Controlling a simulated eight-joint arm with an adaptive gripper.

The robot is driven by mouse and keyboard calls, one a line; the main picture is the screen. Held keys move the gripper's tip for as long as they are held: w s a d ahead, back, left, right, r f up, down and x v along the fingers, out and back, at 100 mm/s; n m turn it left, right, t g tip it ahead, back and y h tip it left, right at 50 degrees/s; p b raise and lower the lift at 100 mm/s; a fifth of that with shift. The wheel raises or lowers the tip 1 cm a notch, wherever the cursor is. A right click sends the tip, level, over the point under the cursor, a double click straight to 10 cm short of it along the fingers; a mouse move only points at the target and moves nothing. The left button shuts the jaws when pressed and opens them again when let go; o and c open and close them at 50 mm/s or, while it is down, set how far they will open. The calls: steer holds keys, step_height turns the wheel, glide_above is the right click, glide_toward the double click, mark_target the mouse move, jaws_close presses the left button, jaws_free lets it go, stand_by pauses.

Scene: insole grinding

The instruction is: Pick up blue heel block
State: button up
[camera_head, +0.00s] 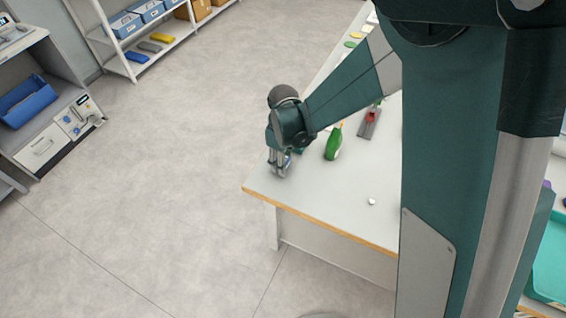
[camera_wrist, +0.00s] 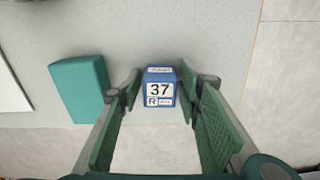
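The blue heel block (camera_wrist: 159,74) carries a white label reading "37" and "R". It lies on the light tabletop near its edge in the wrist view. My gripper (camera_wrist: 158,92) is open, with one green-padded finger on each side of the block. Narrow gaps seem to show between the fingertips and the block, so I cannot tell that either touches. In the head view my gripper (camera_head: 280,162) points down at the near left corner of the table. There the fingers mostly hide the block.
A teal block (camera_wrist: 80,88) lies just left of my left finger. On the table (camera_head: 330,200) stand a green bottle (camera_head: 334,142) and a grey tool with a red part (camera_head: 370,121). A small white object (camera_head: 372,202) lies nearer. Open floor is left of the table.

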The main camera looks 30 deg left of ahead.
steer(key=c, duration=0.7)
steer(key=shift+o, duration=0.2)
steer(key=shift+r, duration=0.2)
steer(key=shift+r+p, duration=0.75)
steer(key=shift+r, duration=4.05)
